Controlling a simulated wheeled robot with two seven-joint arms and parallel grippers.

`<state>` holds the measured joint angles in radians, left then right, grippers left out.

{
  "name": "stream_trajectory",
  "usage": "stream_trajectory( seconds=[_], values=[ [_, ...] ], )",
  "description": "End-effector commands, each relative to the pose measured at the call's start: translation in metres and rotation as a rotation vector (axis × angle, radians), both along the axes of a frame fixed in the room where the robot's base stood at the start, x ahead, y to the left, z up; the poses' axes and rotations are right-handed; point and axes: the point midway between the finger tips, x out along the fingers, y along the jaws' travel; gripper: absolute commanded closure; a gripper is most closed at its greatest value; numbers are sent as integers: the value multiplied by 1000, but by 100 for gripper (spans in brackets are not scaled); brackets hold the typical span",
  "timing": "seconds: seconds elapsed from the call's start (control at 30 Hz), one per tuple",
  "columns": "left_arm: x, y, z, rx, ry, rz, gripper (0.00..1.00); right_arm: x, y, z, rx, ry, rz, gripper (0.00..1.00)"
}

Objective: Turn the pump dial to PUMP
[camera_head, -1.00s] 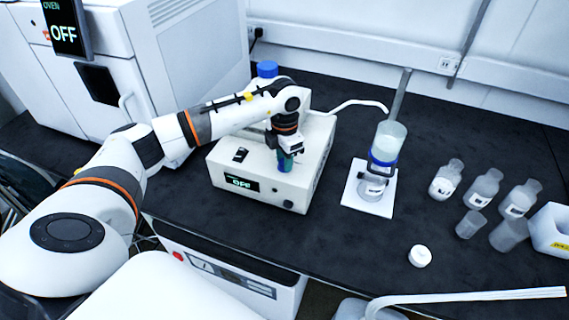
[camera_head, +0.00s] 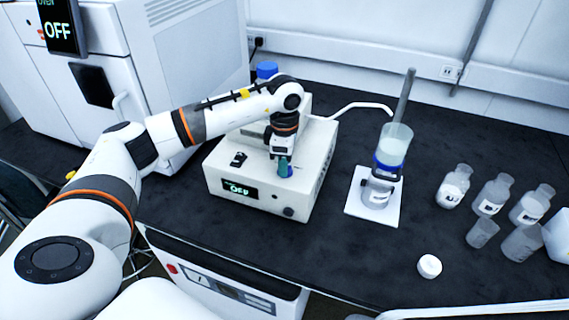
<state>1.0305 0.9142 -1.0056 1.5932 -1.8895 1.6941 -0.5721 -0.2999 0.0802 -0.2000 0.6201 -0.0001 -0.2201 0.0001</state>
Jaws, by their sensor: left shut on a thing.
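The pump (camera_head: 305,205) is a white box on the black bench in the middle of the view. Its front display (camera_head: 239,188) is lit green and, though a little blurred, reads OFF. My left gripper (camera_head: 284,166) points down onto the top of the box and is shut on the dial (camera_head: 289,172). Only a small blue part of the dial shows; the fingers hide the rest and its markings. My right gripper is not in view.
A column with a blue clamp (camera_head: 388,160) stands on a white base (camera_head: 355,207) to the right. Several clear bottles and beakers (camera_head: 491,195) and a white cap (camera_head: 429,267) are further right. An oven (camera_head: 185,60) stands at the back left. Bench between the pump and column is clear.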

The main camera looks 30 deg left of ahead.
Motion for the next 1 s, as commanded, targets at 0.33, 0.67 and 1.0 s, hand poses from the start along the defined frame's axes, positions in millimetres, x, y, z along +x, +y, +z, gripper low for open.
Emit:
stream_trajectory(
  seconds=[0.33, 0.67, 1.0],
  values=[
    [2, 0, 3, -1, -7, -17, 92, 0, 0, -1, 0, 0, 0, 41],
    [1, 0, 2, -1, -5, -16, 48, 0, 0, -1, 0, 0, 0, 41],
    [1, 0, 6, -1, -4, -15, 48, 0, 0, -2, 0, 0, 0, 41]
  ],
)
